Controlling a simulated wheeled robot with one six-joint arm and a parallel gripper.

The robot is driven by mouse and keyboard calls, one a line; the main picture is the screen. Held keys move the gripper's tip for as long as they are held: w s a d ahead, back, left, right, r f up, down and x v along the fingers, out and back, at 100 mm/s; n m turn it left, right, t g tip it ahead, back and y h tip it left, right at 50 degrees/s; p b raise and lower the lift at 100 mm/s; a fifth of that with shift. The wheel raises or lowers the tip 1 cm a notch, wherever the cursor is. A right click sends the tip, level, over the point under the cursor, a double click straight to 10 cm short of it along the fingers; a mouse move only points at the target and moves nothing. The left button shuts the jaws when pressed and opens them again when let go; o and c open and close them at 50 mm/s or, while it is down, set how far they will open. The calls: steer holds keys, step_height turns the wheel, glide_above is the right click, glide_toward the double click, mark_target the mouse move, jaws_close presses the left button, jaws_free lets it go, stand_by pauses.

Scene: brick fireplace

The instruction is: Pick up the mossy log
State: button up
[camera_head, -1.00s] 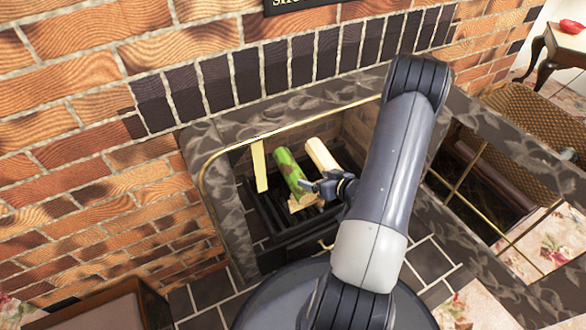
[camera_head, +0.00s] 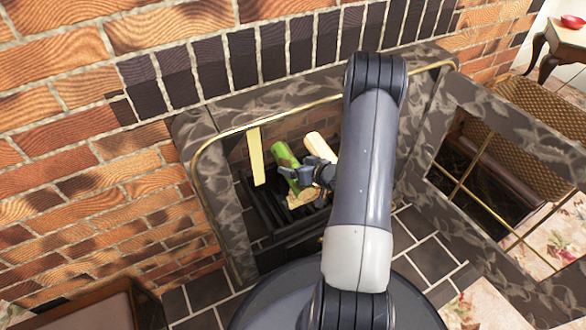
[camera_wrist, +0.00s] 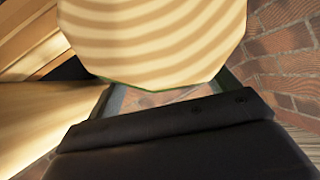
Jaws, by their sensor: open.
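The mossy log (camera_head: 285,155) is green with brown patches and leans in the grate inside the fireplace. My gripper (camera_head: 295,168) is open at the log, overlapping its middle in the head view. In the wrist view a pale, ringed cut end with a thin green edge, seemingly the mossy log (camera_wrist: 155,40), fills the top centre, right in front of the gripper (camera_wrist: 168,92). The finger parts show on both sides below it. Whether they touch the log cannot be told.
A pale log (camera_head: 320,147) lies close to the right of the mossy log. A light wood piece (camera_head: 303,199) is below. The black grate (camera_head: 262,208) holds them. A brass-framed screen (camera_head: 196,178) and stone surround (camera_head: 216,205) border the opening.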

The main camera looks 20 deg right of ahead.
steer(key=shift+c, duration=0.5)
steer(key=c, duration=1.3)
steer(key=shift+c, duration=0.3)
steer(key=shift+r, duration=0.15)
